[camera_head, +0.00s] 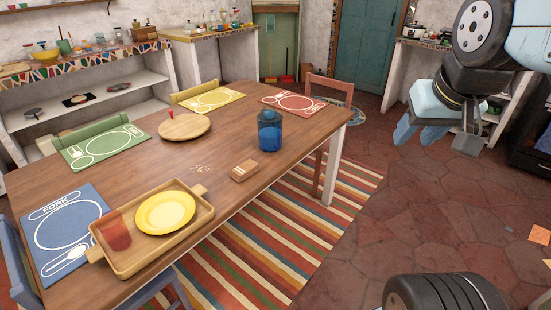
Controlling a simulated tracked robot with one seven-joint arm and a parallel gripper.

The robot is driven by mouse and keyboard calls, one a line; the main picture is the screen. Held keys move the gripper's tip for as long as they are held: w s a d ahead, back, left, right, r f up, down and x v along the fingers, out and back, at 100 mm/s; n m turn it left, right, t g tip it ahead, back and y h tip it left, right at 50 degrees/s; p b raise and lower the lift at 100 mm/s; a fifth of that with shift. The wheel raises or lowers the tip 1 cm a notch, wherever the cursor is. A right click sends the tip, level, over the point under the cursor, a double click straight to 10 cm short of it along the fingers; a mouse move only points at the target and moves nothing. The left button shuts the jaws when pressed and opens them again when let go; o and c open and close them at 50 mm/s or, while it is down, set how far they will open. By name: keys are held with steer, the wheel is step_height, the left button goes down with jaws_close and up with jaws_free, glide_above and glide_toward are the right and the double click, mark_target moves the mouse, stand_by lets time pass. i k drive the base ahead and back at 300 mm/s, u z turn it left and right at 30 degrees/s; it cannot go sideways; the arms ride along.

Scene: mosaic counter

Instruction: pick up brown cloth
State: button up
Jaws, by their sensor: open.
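I cannot surely make out a brown cloth. A small brown block-shaped item (244,171) lies on the wooden table near its right edge; it may be a folded cloth or a box, I cannot tell which. My gripper (436,138) hangs in the air at the upper right, over the tiled floor and to the right of the table. Its fingers are apart, with nothing visible between them.
The table (95,187) holds a wooden tray (150,267) with a yellow plate (165,212) and red cup (116,231), a blue jar (269,130), a round board (184,126), crumbs (200,168) and placemats. Chairs surround it. Orange pieces (539,235) lie on the floor.

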mark_target(248, 168)
steer(key=z, duration=0.7)
steer(key=i, duration=1.3)
steer(key=z, duration=1.5)
steer(key=i, duration=0.15)
steer(key=u, duration=3.8)
steer(key=k, duration=0.85)
steer(key=u, duration=0.05)
